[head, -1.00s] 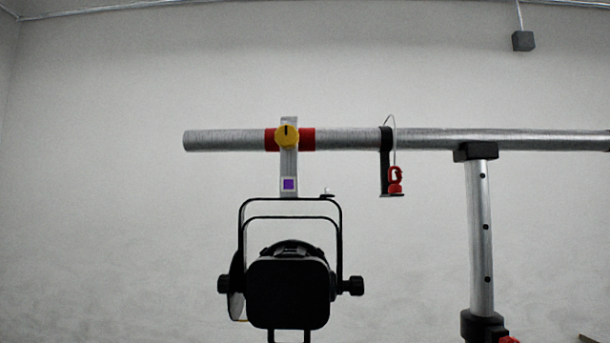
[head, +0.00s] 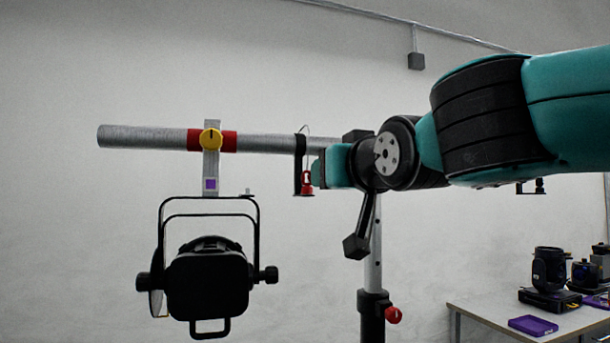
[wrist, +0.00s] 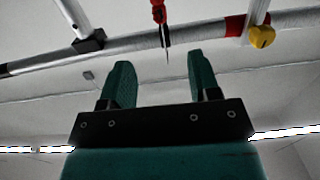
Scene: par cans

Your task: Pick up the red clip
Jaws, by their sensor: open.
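The red clip (head: 307,181) hangs at the black bracket (head: 298,165) on the grey horizontal pipe (head: 150,139). In the wrist view the red clip (wrist: 158,12) is at the top edge, partly cut off, with a thin wire below it in the picture. My gripper (wrist: 160,62) is open, its two teal fingers apart and nothing between them. The clip lies beyond the fingertips, roughly in line with the gap. In the head view my gripper (head: 320,173) is just right of the clip, and my arm hides the pipe's right part.
A black par can (head: 208,285) hangs left of the clip from a clamp with a yellow knob (head: 211,139). An upright stand (head: 373,270) holds the pipe. A table (head: 480,313) with lamps and a purple case (head: 533,325) is at lower right.

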